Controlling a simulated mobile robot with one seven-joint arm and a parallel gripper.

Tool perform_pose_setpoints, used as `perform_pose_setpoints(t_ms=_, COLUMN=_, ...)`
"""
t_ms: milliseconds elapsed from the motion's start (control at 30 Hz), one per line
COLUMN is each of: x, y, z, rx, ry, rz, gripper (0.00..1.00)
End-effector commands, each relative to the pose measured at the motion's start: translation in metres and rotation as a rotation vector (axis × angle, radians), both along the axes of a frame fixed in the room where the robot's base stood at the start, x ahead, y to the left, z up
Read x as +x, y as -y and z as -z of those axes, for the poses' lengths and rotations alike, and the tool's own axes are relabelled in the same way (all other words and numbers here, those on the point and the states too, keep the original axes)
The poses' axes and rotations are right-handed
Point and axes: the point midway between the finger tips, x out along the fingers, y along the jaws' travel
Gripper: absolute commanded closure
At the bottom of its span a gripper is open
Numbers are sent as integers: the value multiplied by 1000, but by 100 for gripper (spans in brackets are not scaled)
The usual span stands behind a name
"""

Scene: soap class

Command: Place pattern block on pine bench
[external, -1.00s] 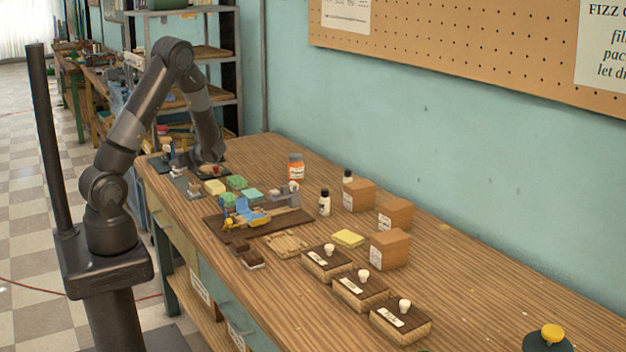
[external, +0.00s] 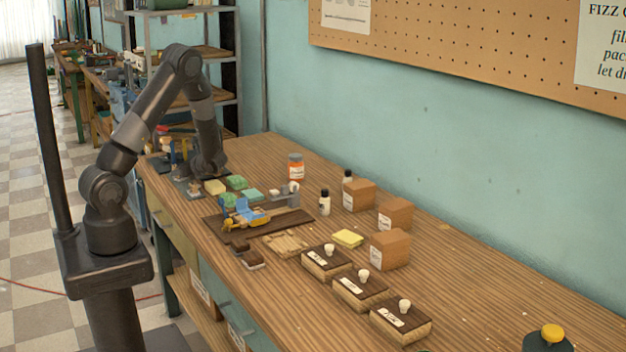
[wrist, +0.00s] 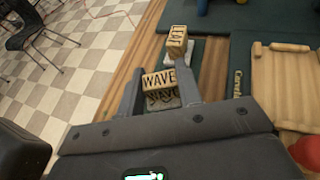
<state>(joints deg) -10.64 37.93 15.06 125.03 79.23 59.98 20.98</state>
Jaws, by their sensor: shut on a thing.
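My gripper (wrist: 159,92) is shut on a wooden block (wrist: 158,80) lettered WAVE in the wrist view, likely the pattern block. A mirrored-looking WAVE shows just below its front face. In the external view my gripper (external: 208,172) is low over the far left end of the workbench, and the held block cannot be made out there. A light pine piece with raised rails (wrist: 285,90), possibly the pine bench, lies on a dark green mat right of the gripper in the wrist view. The gripper is apart from it.
A second lettered block (wrist: 177,42) stands on a white base just beyond the gripper. A red round thing (wrist: 310,150) is at the lower right. Green and yellow soaps (external: 236,182), a blue-and-yellow tool (external: 245,214) and cardboard boxes (external: 390,248) stand along the workbench (external: 480,290).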

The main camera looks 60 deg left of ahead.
Motion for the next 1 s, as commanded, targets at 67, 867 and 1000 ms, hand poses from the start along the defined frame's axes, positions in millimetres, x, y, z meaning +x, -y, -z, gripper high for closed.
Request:
perform_pose_setpoints(t_ms=67, x=0, y=0, z=1, rx=0, ry=0, rz=0, gripper=94)
perform_pose_setpoints(t_ms=867, x=0, y=0, z=7, rx=0, ry=0, rz=0, gripper=43)
perform_pose_setpoints(t_ms=1000, x=2, y=3, z=6, rx=0, ry=0, rz=1, gripper=43)
